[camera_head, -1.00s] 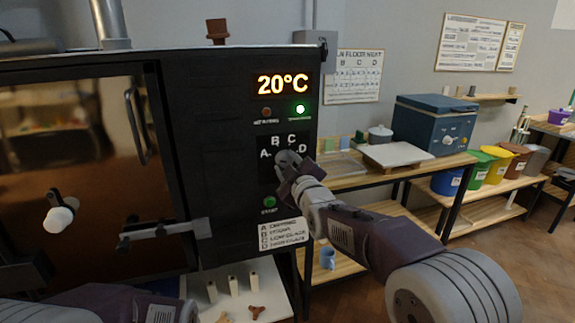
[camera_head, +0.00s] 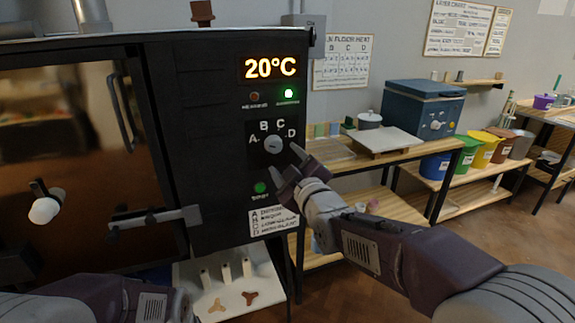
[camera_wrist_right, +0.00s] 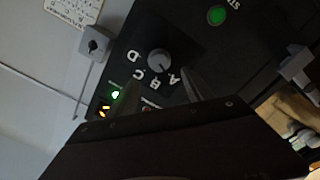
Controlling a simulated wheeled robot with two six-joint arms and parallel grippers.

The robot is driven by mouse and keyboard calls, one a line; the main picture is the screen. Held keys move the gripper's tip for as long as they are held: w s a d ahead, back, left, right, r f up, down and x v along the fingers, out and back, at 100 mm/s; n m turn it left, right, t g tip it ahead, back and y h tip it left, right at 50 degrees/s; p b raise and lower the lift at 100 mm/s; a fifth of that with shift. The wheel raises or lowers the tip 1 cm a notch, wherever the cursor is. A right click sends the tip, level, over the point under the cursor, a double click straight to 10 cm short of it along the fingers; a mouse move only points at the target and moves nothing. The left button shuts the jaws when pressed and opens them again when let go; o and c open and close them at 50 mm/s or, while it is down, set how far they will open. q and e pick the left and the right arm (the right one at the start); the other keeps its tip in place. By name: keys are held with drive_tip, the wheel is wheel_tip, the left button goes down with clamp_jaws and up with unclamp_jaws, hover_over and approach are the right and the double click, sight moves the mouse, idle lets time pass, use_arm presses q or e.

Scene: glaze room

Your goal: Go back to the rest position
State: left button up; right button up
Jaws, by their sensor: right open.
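My right gripper (camera_head: 285,168) is open and empty in front of the kiln's control panel, just below and right of the round selector knob (camera_head: 272,144). The knob sits among the letters A, B, C and D and also shows in the right wrist view (camera_wrist_right: 159,61), apart from the fingers. The black kiln (camera_head: 215,110) has a display (camera_head: 270,67) reading 20°C and a lit green lamp (camera_head: 288,93). A green button (camera_head: 260,187) is below the knob. My left arm shows at the lower left; its gripper is out of the picture.
A white board (camera_head: 235,285) with kiln posts and stilts lies below the panel. A wooden table (camera_head: 345,157) with a blue box (camera_head: 420,107) stands to the right. Coloured buckets (camera_head: 483,148) are farther right. Floor (camera_head: 465,235) shows at right.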

drive_tip(key=shift+s+d, duration=0.15)
drive_tip(key=shift+s, duration=0.45)
drive_tip(key=shift+d, duration=0.1)
